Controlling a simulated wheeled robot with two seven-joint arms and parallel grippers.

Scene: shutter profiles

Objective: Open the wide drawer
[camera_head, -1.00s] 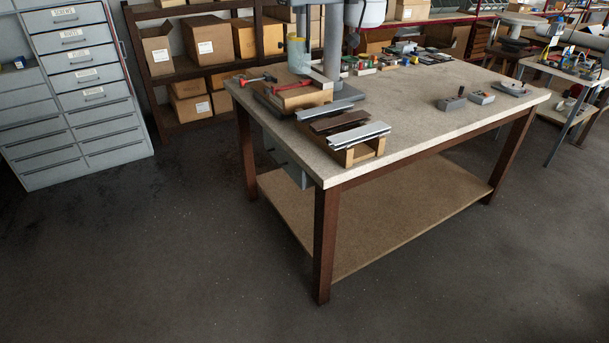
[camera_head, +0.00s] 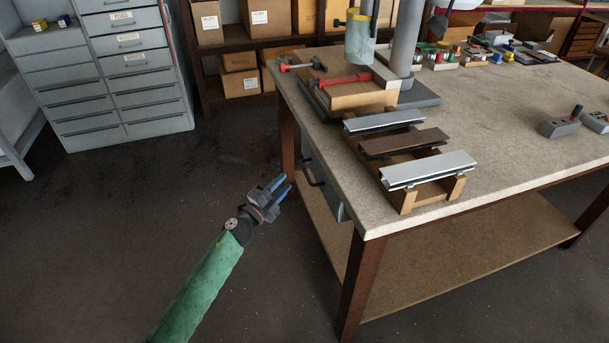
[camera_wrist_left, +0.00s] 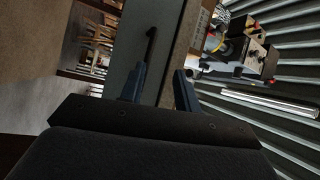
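The wide drawer (camera_head: 333,196) hangs under the left end of the workbench, with a grey front and a dark bar handle (camera_head: 312,171). It looks shut. My left gripper (camera_head: 277,187) is in front of the drawer, left of the handle and apart from it, with its blue-grey fingers pointing toward the bench. In the left wrist view the fingers (camera_wrist_left: 160,85) are spread with nothing between them. The grey drawer front (camera_wrist_left: 125,65) and the dark handle (camera_wrist_left: 150,45) show beyond them. My right gripper is not in view.
The stone-topped workbench (camera_head: 500,120) has a brown corner leg (camera_head: 357,285) near the drawer. Metal profiles (camera_head: 428,169) lie on a wooden rack above it. A grey drawer cabinet (camera_head: 125,70) stands at the back left. The floor around my left arm is clear.

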